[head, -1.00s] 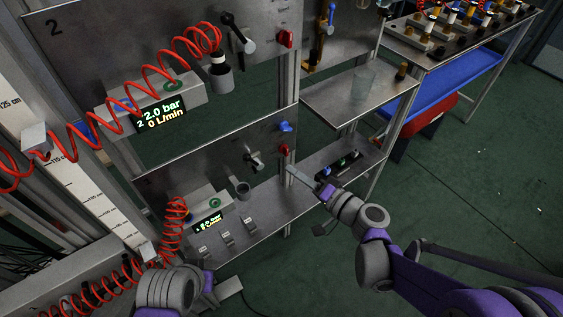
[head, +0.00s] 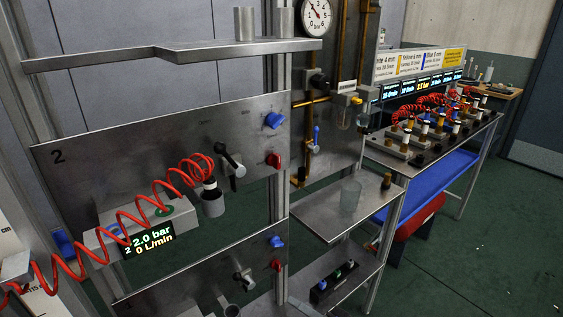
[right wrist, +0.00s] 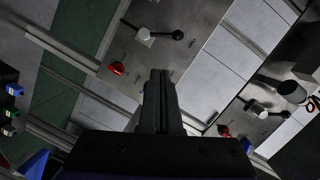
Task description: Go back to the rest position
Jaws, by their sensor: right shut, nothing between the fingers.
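My right gripper (right wrist: 160,75) shows in the right wrist view, its two dark fingers together at the middle and nothing between them. It points toward a grey panel (right wrist: 185,45) with a red knob (right wrist: 117,68) and a black-handled valve (right wrist: 150,35). The fingertips appear apart from the panel, but the distance is hard to tell. Neither of my grippers shows in the head view now. My left gripper is out of view.
In the head view, panel 2 (head: 70,190) carries a coiled red hose (head: 125,212) and a display (head: 148,239). Green floor (head: 455,255) is open at the right.

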